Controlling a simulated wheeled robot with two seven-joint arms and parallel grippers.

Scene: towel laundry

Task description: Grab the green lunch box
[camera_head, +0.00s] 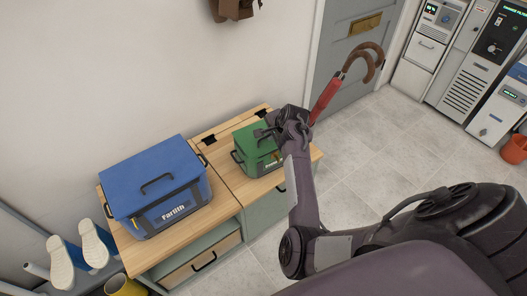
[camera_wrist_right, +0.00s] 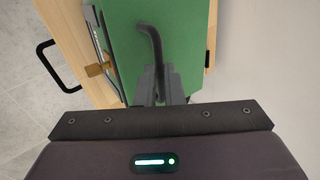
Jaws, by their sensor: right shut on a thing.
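The green lunch box (camera_head: 254,150) stands on the right part of the wooden cabinet top in the head view. It has dark trim and a dark top handle. My right gripper (camera_head: 266,135) is at the top of the box. In the right wrist view the gripper (camera_wrist_right: 160,92) is shut on the dark handle (camera_wrist_right: 152,48) of the green box (camera_wrist_right: 185,40). The box appears to rest on the cabinet top; any small gap under it cannot be told. My left gripper is not in view.
A larger blue cooler box (camera_head: 158,190) stands on the cabinet (camera_head: 228,196) left of the green box. A red umbrella (camera_head: 327,98) with a brown handle is behind my right forearm. White shoes (camera_head: 92,243) are at lower left. Floor (camera_head: 365,150) right of the cabinet is clear.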

